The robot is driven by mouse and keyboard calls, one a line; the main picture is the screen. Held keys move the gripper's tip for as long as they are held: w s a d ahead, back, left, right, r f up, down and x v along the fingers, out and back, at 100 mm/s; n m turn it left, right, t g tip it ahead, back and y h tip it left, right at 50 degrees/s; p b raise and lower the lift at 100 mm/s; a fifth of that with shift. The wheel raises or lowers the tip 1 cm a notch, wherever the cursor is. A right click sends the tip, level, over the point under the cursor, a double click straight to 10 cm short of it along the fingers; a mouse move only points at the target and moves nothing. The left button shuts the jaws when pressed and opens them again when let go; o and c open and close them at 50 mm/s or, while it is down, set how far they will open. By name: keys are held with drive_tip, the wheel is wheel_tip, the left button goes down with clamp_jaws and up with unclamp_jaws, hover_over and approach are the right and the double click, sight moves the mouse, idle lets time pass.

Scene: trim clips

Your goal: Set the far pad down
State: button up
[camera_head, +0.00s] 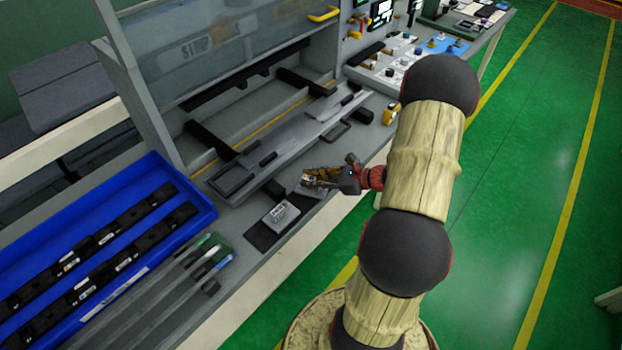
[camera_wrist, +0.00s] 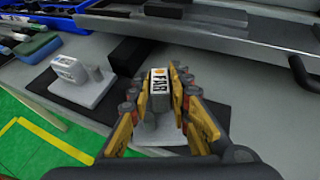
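The far pad (camera_wrist: 158,92) is a grey piece with an upright block labelled FAR, and its pale base shows below the block in the wrist view. My gripper (camera_wrist: 159,80) has its yellow and dark fingers on both sides of the block and looks shut on it. In the head view my gripper (camera_head: 322,176) is over the bench's front edge, and the grey base (camera_head: 308,191) shows partly below it. I cannot tell whether the base touches the bench. A second grey pad (camera_head: 280,213) with a labelled block sits on a dark mat (camera_head: 262,238); it also shows in the wrist view (camera_wrist: 78,78).
A blue tray (camera_head: 205,203) with black strips stands at the left. Clear and coloured sticks (camera_head: 190,265) lie beside it. Grey rails and dark blocks (camera_head: 208,140) lie behind my gripper. A yellow item (camera_head: 391,114) stands at the bench edge. The green floor is clear.

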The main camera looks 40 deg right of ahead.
drive_tip(key=o, duration=0.4)
drive_tip(key=shift+r, duration=0.15)
